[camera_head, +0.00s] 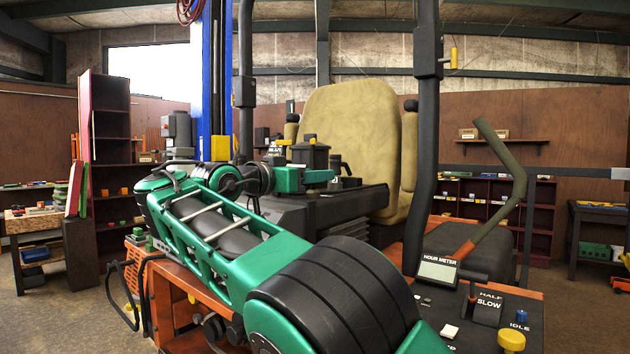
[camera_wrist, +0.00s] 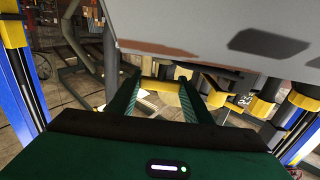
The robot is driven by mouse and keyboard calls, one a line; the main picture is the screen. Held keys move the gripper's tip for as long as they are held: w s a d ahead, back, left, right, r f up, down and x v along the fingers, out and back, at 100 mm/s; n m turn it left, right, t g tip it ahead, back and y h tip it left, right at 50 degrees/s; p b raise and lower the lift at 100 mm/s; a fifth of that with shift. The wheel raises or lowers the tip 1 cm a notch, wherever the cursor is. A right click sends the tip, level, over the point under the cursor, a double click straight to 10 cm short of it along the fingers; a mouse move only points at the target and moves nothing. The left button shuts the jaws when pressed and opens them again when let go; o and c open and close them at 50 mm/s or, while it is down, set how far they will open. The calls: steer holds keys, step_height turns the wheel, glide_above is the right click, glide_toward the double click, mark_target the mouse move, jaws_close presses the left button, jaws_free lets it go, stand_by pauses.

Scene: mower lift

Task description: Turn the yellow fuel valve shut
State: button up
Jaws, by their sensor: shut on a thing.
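The yellow valve handle (camera_wrist: 160,86) shows in the wrist view as a short bar lying across between my two fingers. My gripper (camera_wrist: 160,82) is shut on it, with one dark green finger at each end of the bar. The valve body behind the handle is not clearly visible, and I cannot tell its exact angle. In the head view my gripper (camera_head: 322,177) reaches to the right beside the dark machine parts in front of the seat. The handle cannot be made out between the fingers there.
A grey panel (camera_wrist: 225,38) hangs close above my fingers in the wrist view. Yellow-collared fittings (camera_wrist: 262,108) stand at right. In the head view, the tan seat (camera_head: 345,130), a dark upright post (camera_head: 428,110) and a control console (camera_head: 480,325) stand near my arm.

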steer(key=shift+w, duration=0.1)
steer(key=o, duration=1.1)
steer(key=shift+c, duration=0.2)
steer(key=v, duration=1)
steer(key=shift+s+a, duration=0.25)
